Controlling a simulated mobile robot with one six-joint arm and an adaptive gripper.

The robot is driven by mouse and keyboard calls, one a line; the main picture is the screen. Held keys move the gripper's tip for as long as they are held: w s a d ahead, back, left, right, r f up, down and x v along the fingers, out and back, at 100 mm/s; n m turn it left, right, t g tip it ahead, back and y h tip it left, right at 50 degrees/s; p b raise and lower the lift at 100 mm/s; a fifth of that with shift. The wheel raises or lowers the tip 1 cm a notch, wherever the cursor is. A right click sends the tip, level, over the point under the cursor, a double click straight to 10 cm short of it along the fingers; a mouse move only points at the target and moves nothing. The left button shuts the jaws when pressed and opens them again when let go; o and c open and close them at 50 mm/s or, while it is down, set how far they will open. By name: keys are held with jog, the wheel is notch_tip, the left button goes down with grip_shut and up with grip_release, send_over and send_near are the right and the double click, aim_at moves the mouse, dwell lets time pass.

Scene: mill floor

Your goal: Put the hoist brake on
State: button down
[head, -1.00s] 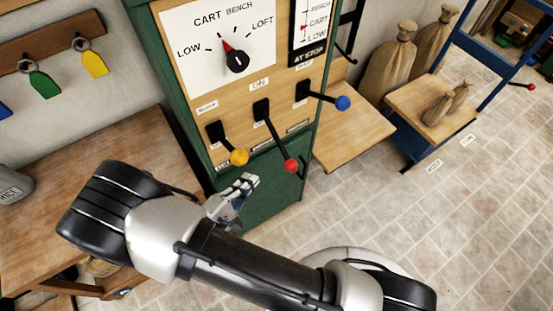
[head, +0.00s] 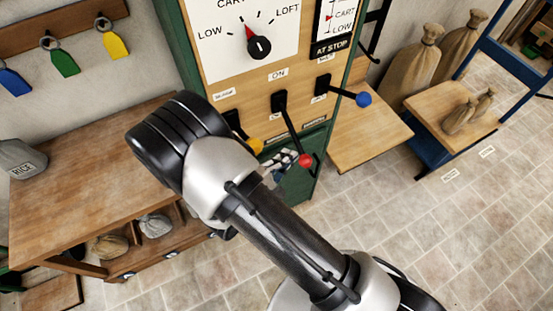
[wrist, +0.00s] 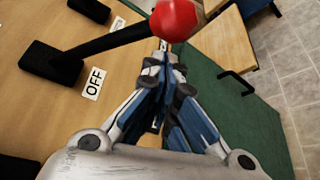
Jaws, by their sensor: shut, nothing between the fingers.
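A cabinet panel (head: 215,95) carries three levers with ball knobs. The red-knobbed lever (head: 305,160) slants down to the right below an ON label (head: 278,74). The blue knob (head: 363,99) sits further right. I cannot read which lever is the brake. My gripper (head: 285,163) is shut and empty, just left of the red knob. In the wrist view, the shut fingers (wrist: 164,90) lie just below the red knob (wrist: 177,20); I cannot tell if they touch it. An OFF label (wrist: 94,83) shows beside that lever.
A dial (head: 259,47) and a gauge marked AT STOP (head: 331,47) are above the levers. A wooden bench (head: 75,200) stands left, with a RICE sack (head: 27,158). A wooden shelf (head: 372,125) juts out right of the cabinet. Tiled floor (head: 410,235) is clear at right.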

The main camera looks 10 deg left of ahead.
jog(key=shift+s+d+r, duration=0.25)
jog(key=shift+s+d, duration=0.15)
jog(key=shift+s+d+r+n+g+p, duration=0.15)
jog(key=shift+s+r+n+g+p, duration=0.15)
jog(key=shift+r+p, duration=0.2)
notch_tip(320, 180, up, 9)
jog(key=s+d+n+g+p, duration=0.1)
jog(key=s+n+g+p, duration=0.1)
jog(key=p, duration=0.4)
jog(key=shift+s+d+f+n+h+p, duration=0.15)
jog(key=shift+s+d+n+h+p, duration=0.15)
jog(key=shift+d+n+p, duration=0.1)
